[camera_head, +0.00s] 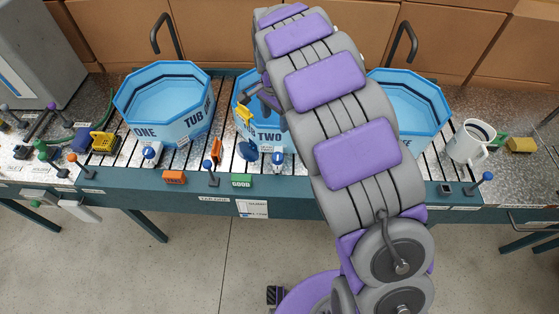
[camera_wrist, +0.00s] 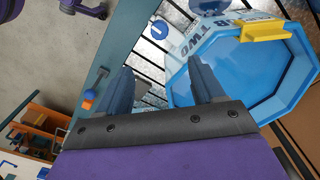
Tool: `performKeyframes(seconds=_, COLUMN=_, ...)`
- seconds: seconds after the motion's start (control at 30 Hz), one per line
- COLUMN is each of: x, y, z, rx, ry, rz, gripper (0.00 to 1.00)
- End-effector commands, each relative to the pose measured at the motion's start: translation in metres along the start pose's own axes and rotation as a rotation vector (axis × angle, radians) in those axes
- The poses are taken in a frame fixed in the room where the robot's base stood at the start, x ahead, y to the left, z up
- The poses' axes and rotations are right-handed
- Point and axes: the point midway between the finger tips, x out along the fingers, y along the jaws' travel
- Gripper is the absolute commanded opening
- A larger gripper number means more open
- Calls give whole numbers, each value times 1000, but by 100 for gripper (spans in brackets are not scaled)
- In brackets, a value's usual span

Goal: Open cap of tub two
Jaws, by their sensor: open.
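Tub two (camera_head: 268,134) is a blue octagonal tub marked "TWO", partly hidden behind my arm. In the wrist view its rim (camera_wrist: 312,70) and blue inside fill the right side. A yellow clip (camera_head: 244,113) sits on its rim; it also shows in the wrist view (camera_wrist: 264,31). A blue disc (camera_head: 247,150) and a white-and-blue cap-like piece (camera_head: 278,158) are low at its front; I cannot tell which is the cap. My gripper (camera_wrist: 161,80) is open and empty, its fingers apart beside the tub. In the head view it is mostly hidden by the arm.
Tub one (camera_head: 165,95) stands left on the roller conveyor; another blue tub (camera_head: 412,100) stands right, partly behind my arm. A white mug (camera_head: 470,142) is further right. An orange-topped peg (camera_head: 215,151) and a green "GOOD" block (camera_head: 241,180) are near the front edge. Cardboard boxes line the back.

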Motion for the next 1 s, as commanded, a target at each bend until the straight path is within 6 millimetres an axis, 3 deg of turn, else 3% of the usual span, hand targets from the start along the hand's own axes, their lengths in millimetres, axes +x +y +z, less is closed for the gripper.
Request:
performKeyframes(seconds=0.27, x=20, y=-5, z=-3, rx=13, ry=-10, rz=-10, gripper=68)
performKeyframes(seconds=0.63, x=92, y=-9, z=5, rx=12, ry=-5, rz=2, gripper=68)
performKeyframes(seconds=1.0, x=158, y=-6, z=0, rx=13, ry=-8, rz=-7, gripper=68)
